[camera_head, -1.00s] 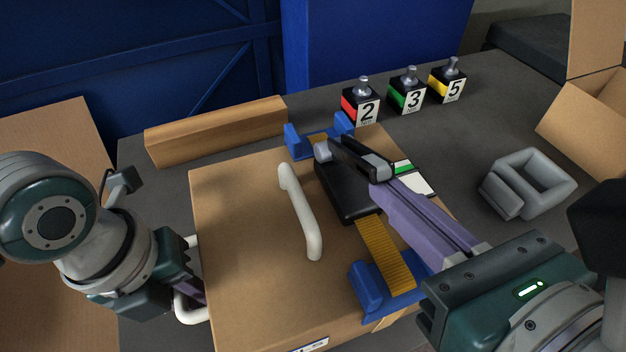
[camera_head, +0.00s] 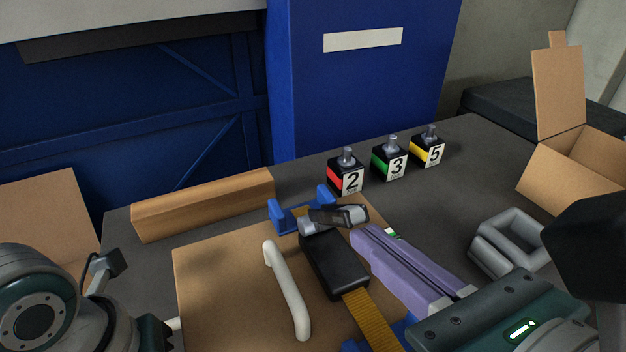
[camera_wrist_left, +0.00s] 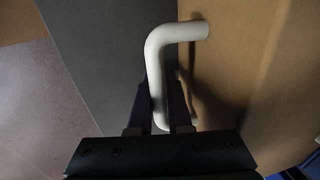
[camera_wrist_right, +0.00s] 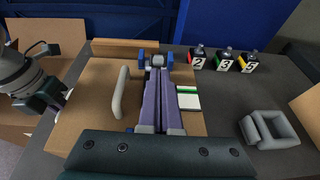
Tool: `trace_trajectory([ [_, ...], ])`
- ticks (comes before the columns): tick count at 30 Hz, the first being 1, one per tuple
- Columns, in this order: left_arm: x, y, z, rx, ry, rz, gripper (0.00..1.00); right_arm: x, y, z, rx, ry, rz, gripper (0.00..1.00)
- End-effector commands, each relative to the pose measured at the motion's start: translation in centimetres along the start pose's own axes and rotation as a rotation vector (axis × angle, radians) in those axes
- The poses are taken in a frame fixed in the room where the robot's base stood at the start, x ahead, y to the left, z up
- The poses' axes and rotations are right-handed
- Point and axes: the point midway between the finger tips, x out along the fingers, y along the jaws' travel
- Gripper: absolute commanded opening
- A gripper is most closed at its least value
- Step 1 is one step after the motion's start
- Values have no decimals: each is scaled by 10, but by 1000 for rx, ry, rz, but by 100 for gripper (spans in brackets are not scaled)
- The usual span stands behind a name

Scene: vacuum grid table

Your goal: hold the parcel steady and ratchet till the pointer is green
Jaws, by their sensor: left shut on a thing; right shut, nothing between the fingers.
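The parcel (camera_head: 215,290) is a brown cardboard box with a white handle (camera_head: 287,290) on top. A yellow strap (camera_head: 372,322) crosses it through a black ratchet (camera_head: 334,265) with a dark lever (camera_head: 340,215). My right gripper (camera_head: 357,234) is shut and empty, its purple fingertips close to the lever; contact is unclear. My left gripper (camera_wrist_left: 165,105) is shut on the parcel's white side handle (camera_wrist_left: 160,55). A white card with a green band (camera_wrist_right: 188,98) lies right of the ratchet; I cannot make out a pointer on it.
Blocks numbered 2 (camera_head: 346,173), 3 (camera_head: 390,160) and 5 (camera_head: 428,148) stand behind the parcel. A wooden bar (camera_head: 203,205) lies at the back left. A grey holder (camera_head: 508,245) and an open carton (camera_head: 575,170) are at the right. Dark tabletop between is clear.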

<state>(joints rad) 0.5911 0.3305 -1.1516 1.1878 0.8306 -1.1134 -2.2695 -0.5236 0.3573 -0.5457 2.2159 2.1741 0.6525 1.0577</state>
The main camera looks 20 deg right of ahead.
Motion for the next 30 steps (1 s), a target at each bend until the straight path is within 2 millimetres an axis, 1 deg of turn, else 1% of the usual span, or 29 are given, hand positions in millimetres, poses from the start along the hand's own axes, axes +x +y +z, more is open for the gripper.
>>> trace_trajectory([
  [2,0,1,0,-4,2,2,0,-2,0,0,0,1,0,0],
  [5,0,1,0,-4,2,2,0,-10,0,-2,1,4,0,0],
  [8,0,1,0,-4,1,2,0,-25,0,-2,1,6,0,0],
  [15,0,1,0,-4,1,2,0,-73,0,-2,1,8,0,0],
  [21,0,1,0,-4,1,2,0,-103,0,-2,-2,6,1,0],
  [24,0,1,0,-4,1,2,0,-113,0,-1,-1,4,0,0],
  [27,0,1,0,-4,1,2,0,-118,0,0,-2,0,2,0],
  [30,0,1,0,-4,1,2,0,-116,7,4,-11,-25,32,0],
])
